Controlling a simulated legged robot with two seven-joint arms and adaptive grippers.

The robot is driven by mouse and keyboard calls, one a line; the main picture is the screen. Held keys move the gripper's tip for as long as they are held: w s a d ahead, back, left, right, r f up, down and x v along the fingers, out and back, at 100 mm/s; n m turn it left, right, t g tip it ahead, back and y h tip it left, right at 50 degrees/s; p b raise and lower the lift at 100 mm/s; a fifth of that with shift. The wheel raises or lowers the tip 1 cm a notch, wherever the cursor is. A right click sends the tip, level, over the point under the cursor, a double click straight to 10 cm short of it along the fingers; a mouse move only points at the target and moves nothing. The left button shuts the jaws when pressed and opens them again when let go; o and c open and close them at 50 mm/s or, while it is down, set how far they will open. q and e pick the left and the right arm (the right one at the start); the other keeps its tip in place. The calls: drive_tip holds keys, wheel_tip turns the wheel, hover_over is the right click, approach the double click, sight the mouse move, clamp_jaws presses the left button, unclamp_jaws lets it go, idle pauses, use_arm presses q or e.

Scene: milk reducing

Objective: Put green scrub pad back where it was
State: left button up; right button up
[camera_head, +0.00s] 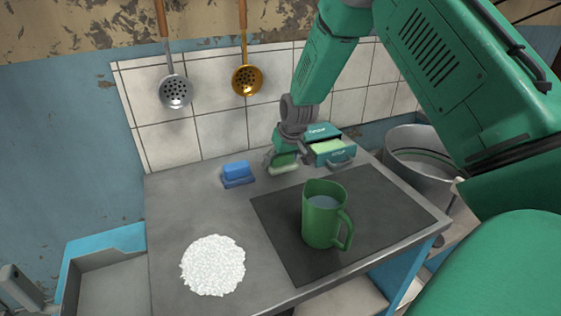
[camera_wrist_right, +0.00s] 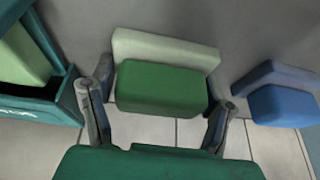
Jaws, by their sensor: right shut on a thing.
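The green scrub pad (camera_wrist_right: 160,86) has a dark green layer and a pale green layer. In the right wrist view it sits between the two fingers of my right gripper (camera_head: 283,159), which is shut on it. In the head view the pad (camera_head: 284,168) is partly hidden by the fingers, at the back of the counter. Whether it touches the counter is unclear. Just right of it stands a teal box (camera_head: 321,131) with its drawer (camera_head: 341,162) pulled open. A light green pad (camera_wrist_right: 22,55) lies in the drawer. My left gripper is not in view.
A blue scrub pad (camera_head: 238,174) lies left of my right gripper, also seen in the wrist view (camera_wrist_right: 284,103). A green jug (camera_head: 320,215) stands on the dark mat (camera_head: 285,249). A white granular pile (camera_head: 213,265) lies front left. A metal bucket (camera_head: 421,155) stands right of the counter.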

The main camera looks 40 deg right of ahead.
drive_tip(key=o, duration=1.5)
drive_tip(key=shift+c, duration=0.2)
drive_tip(key=d+p+v, duration=0.1)
drive_tip(key=p+v, duration=0.1)
drive_tip(key=v, duration=1)
drive_tip(key=shift+a, duration=0.45)
